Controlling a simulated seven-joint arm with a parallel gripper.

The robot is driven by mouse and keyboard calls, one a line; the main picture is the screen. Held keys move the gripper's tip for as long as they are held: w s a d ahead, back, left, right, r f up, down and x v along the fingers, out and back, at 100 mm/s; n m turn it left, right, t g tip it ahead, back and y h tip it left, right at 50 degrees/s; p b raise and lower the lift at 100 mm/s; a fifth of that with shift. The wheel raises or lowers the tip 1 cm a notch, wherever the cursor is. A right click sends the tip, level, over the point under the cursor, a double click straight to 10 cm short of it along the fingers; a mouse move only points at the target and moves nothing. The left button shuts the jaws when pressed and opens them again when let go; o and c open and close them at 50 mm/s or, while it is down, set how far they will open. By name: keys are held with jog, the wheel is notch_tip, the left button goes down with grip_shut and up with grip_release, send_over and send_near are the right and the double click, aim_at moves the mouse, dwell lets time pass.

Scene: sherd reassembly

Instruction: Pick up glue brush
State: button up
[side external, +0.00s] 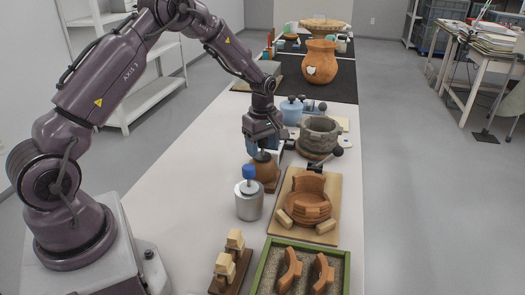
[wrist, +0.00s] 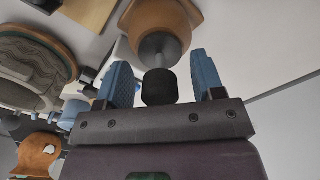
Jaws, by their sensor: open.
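A brown wooden holder or pot (side external: 265,172) stands on the white table, with a dark knob (side external: 262,156) on top. I take the dark knob to be the handle of the glue brush. In the wrist view, the black knob (wrist: 159,87) on a grey metal neck (wrist: 160,50) rises from the rounded brown body (wrist: 160,18). My gripper (side external: 263,148) is directly above the pot, pointing down. Its blue fingers (wrist: 159,62) are open on either side of the knob, with a visible gap on both sides. Any bristles are hidden.
A metal canister with a blue knob (side external: 249,202) stands close in front. A board with terracotta sherds (side external: 305,205) lies to the right, and a grey stone bowl (side external: 319,135) stands behind it. A green-edged tray (side external: 262,272) is at the front. The left table surface is clear.

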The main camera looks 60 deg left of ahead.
jog(key=shift+f, duration=0.45)
jog(key=shift+c, duration=0.4)
jog(key=c, duration=0.7)
jog(key=shift+c, duration=0.2)
jog(key=shift+r, duration=0.15)
